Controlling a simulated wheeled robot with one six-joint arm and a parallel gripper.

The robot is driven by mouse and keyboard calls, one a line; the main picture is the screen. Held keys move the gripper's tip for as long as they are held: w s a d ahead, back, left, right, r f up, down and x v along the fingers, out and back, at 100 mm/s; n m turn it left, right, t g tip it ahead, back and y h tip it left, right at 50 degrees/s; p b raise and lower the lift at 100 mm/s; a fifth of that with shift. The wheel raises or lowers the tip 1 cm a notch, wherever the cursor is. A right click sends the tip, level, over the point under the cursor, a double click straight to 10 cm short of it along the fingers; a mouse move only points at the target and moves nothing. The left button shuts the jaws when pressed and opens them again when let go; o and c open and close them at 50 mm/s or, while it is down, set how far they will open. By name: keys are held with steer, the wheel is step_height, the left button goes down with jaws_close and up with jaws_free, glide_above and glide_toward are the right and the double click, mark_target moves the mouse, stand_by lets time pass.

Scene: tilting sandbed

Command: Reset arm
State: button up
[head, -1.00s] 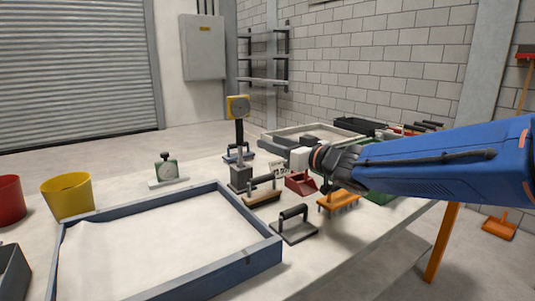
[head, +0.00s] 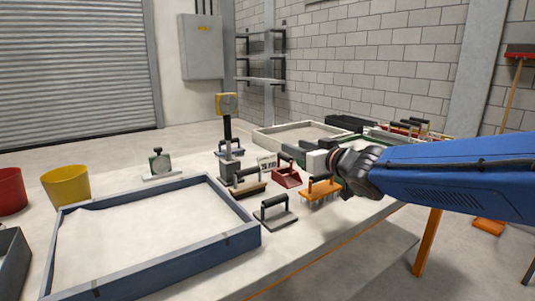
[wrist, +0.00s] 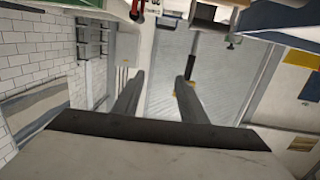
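My blue arm (head: 455,175) reaches in from the right in the head view. Its black wrist and pale gripper (head: 318,161) are above the back right of the table, near an orange rake-like tool (head: 320,190). In the wrist view the two dark fingers of my gripper (wrist: 160,82) stand well apart with nothing between them. The fingertips are hard to make out in the head view. The blue-rimmed sandbed (head: 247,240) lies at the front left, with smooth pale sand in it, apart from my arm.
A black-handled float (head: 275,218), a wooden float (head: 248,188) and a red scoop (head: 287,177) lie below and left of my gripper. A yellow-headed gauge (head: 227,105) stands behind. Yellow (head: 66,186) and red (head: 10,190) buckets stand left. Air above the sandbed is clear.

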steer(key=s+d+f+m+g+h, duration=0.2)
steer(key=s+d+f+m+h, duration=0.15)
steer(key=s+d+f, duration=0.45)
steer(key=s+d+f+m+g+h, duration=0.15)
steer(key=s+d+f+h, duration=0.3)
steer(key=d, duration=0.65)
steer(key=s+f+g, duration=0.3)
steer(key=s+f, duration=0.2)
steer(key=s, duration=0.5)
steer(key=s+d+f+m+g, duration=0.1)
steer(key=s+f+g, duration=0.2)
steer(key=s, duration=0.8)
step_height(320, 180, down, 3)
steer(key=shift+d+r, duration=0.15)
steer(key=shift+s+g, duration=0.1)
steer(key=shift+g, duration=0.15)
